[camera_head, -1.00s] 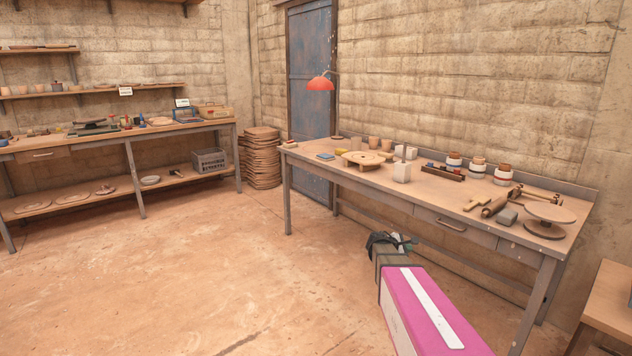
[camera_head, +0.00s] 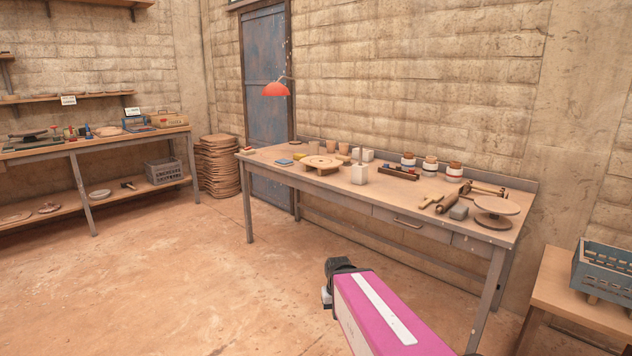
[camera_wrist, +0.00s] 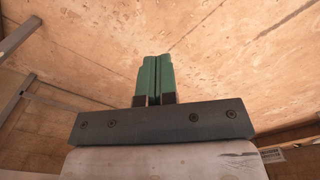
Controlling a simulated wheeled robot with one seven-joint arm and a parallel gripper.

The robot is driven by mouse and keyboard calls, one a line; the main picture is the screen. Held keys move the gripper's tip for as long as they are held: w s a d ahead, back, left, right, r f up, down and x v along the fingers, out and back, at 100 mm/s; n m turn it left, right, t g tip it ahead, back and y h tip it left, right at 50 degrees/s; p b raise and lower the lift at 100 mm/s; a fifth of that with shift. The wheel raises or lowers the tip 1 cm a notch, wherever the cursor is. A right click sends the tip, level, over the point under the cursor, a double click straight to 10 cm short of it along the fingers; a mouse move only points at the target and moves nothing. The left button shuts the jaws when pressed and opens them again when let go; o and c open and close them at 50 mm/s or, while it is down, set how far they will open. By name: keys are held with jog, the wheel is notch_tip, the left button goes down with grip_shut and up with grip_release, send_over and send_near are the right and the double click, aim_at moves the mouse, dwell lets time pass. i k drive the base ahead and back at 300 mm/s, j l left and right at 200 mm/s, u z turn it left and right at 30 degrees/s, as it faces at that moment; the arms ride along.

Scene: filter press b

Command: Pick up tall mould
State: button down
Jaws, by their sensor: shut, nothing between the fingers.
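A pale, tall block-shaped mould (camera_head: 359,174) stands upright on the workbench, near its front edge and left of centre. A thin upright piece shows at its top. Smaller pale blocks (camera_head: 368,155) stand just behind it. My gripper shows in the wrist view with its green fingers (camera_wrist: 154,75) together and nothing between them. The fingers are over bare floor in that view, and no mould shows there. In the head view my arm's end is in front of the bench and below its top, well apart from the mould; the fingers are hidden there.
The workbench (camera_head: 330,190) also holds a round wooden stand (camera_head: 321,162), a dark tray (camera_head: 398,174), several jars, a rolling pin and a turntable (camera_head: 496,206). A blue crate (camera_head: 603,268) sits at right. Floor at left is clear.

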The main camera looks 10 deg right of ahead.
aim_at(358, 172)
jog(key=i+j+z, duration=0.15)
jog(key=i+z, duration=0.15)
jog(key=z, duration=0.15)
jog(key=i+j+z, duration=0.2)
jog(key=z, duration=0.25)
jog(key=i, duration=0.05)
